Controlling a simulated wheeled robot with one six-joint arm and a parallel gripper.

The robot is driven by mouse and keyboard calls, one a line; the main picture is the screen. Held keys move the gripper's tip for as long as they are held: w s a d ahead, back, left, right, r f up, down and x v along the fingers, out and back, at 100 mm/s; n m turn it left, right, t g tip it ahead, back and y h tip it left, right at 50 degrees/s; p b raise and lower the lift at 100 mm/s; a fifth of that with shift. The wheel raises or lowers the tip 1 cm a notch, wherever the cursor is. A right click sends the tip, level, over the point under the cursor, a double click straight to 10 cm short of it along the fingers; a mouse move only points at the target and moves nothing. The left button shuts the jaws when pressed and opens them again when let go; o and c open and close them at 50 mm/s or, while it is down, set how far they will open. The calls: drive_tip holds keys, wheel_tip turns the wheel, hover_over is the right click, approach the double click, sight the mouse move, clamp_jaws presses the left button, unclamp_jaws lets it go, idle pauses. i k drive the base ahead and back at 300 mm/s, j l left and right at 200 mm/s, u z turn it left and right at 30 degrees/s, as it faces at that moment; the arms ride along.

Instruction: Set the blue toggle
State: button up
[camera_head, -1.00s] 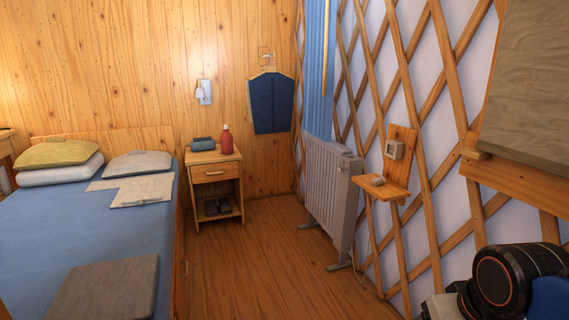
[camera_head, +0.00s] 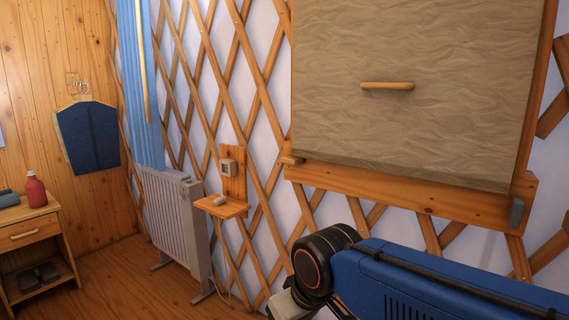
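A felt flap or blind (camera_head: 410,90) with a wooden bar handle (camera_head: 387,86) hangs in a wooden frame on the lattice wall, at upper right. A small grey-blue toggle (camera_head: 516,212) sits at the lower right corner of this frame, roughly upright. A wood-coloured toggle (camera_head: 291,160) sits at the lower left corner and lies about level. No other piece looks like a blue toggle. My blue arm with its black joint crosses the lower right, below the frame. My gripper's fingers do not show.
A wooden wall shelf (camera_head: 222,207) with a small grey device (camera_head: 228,167) is left of the frame. A white radiator (camera_head: 175,215) stands on the floor, left of the shelf. A nightstand (camera_head: 40,245) with a red bottle (camera_head: 36,190) is far left. Floor between is clear.

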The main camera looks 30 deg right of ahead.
sight(517, 207)
drive_tip(key=k+l+z, duration=0.1)
drive_tip(key=k+z, duration=0.35)
drive_tip(key=k+l+z, duration=0.2)
drive_tip(key=z, duration=0.25)
drive_tip(key=k+l+z, duration=0.45)
drive_tip(key=i+j, duration=0.05)
drive_tip(key=j, duration=0.05)
